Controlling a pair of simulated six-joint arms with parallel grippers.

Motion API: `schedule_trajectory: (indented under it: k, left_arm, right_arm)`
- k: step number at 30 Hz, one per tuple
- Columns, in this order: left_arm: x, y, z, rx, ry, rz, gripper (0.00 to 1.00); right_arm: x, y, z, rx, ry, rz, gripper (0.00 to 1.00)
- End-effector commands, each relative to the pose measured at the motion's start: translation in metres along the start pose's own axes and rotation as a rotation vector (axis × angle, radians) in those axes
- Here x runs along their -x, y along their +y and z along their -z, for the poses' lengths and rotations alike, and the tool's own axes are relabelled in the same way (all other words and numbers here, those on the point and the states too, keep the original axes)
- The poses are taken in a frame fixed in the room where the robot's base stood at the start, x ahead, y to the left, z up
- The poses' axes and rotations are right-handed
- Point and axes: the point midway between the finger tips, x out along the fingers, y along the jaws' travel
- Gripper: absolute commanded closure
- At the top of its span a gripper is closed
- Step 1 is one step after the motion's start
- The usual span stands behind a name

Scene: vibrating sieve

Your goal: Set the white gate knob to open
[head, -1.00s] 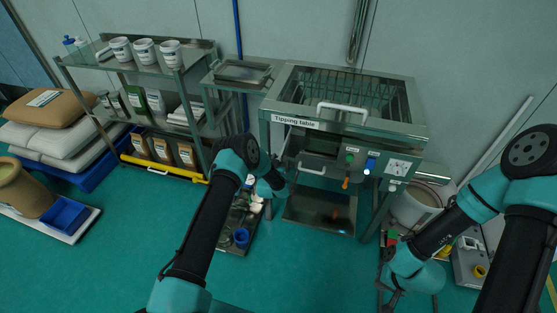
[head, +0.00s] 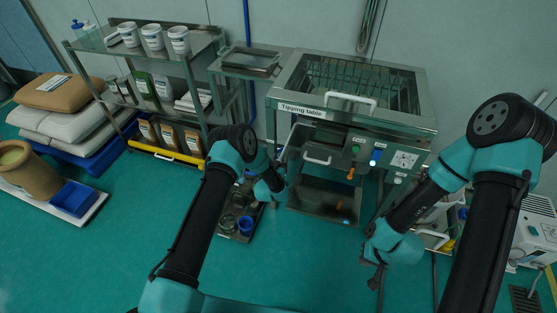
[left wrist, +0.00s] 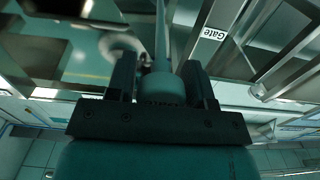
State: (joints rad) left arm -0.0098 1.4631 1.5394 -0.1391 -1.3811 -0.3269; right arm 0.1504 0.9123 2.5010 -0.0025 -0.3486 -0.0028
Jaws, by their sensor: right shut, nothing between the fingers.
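The white gate knob (left wrist: 163,88) shows in the left wrist view as a pale round body with a stem, between the two fingers of my left gripper (left wrist: 160,80). The fingers lie close on both sides of it; I cannot tell if they clamp it. A "Gate" label (left wrist: 214,33) is up and to the right. In the head view my left gripper (head: 284,186) is at the left side of the tipping table (head: 302,111), and my own wrist hides the knob. My right gripper (head: 376,280) is shut and empty, pointing down in front of the machine's right side.
The machine front has a green button (head: 355,149), a blue switch (head: 375,157), an orange lever (head: 351,174) and a dial (head: 405,159). A steel shelf (head: 155,67) stands left. The front floor is clear.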

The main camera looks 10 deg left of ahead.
Motion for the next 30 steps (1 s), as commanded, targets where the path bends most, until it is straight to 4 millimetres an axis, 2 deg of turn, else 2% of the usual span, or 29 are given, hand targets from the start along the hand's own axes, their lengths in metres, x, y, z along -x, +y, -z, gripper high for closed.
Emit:
schedule_trajectory:
  k: [1,5,17,23,30]
  left_arm:
    - [0.000,0.000,0.000,0.000,0.000,0.000,0.48]
    - [0.000,0.000,0.000,0.000,-0.001,0.000,0.37]
    - [0.008,0.000,-0.001,0.000,-0.003,-0.001,0.37]
    - [0.032,0.000,-0.001,0.001,-0.004,-0.001,0.37]
    - [0.075,0.000,-0.001,0.000,-0.004,-0.001,0.37]
  right_arm:
    - [0.000,0.000,0.000,0.000,0.000,0.000,1.00]
    - [0.000,0.000,0.000,0.000,0.000,0.000,1.00]
    - [0.000,0.000,0.000,0.000,0.000,0.000,1.00]
    - [0.000,0.000,0.000,0.000,0.000,0.000,1.00]
    - [0.000,0.000,0.000,0.000,0.000,0.000,1.00]
